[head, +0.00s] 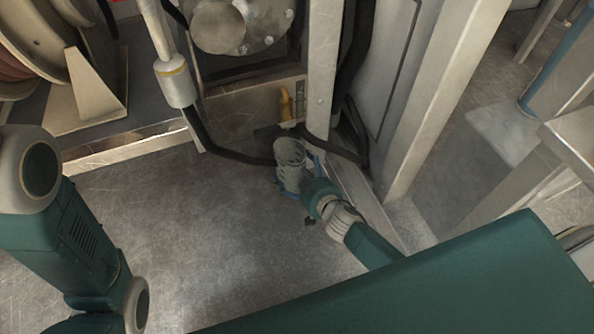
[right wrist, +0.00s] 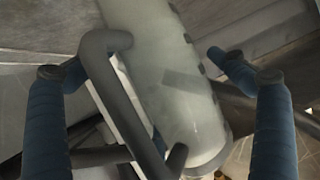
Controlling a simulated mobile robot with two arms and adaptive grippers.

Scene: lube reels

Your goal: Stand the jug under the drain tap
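The jug (head: 290,162) is a pale grey-white cylinder with an open top, roughly upright near the floor, just below the yellow drain tap (head: 285,104) in the head view. I cannot tell whether its mouth is directly under the tap outlet. My right gripper (head: 297,187) is at the jug's near side, its blue fingers on either side of it. In the right wrist view the jug (right wrist: 170,80) and its grey handle (right wrist: 120,90) lie between the widely spread fingers of the right gripper (right wrist: 155,68), with gaps visible. My left gripper is out of view.
A black hose (head: 225,150) runs low behind the jug. A metal post (head: 320,75) stands right of the tap, and a reel (head: 35,40) at the upper left. The floor (head: 190,230) left of the jug is clear.

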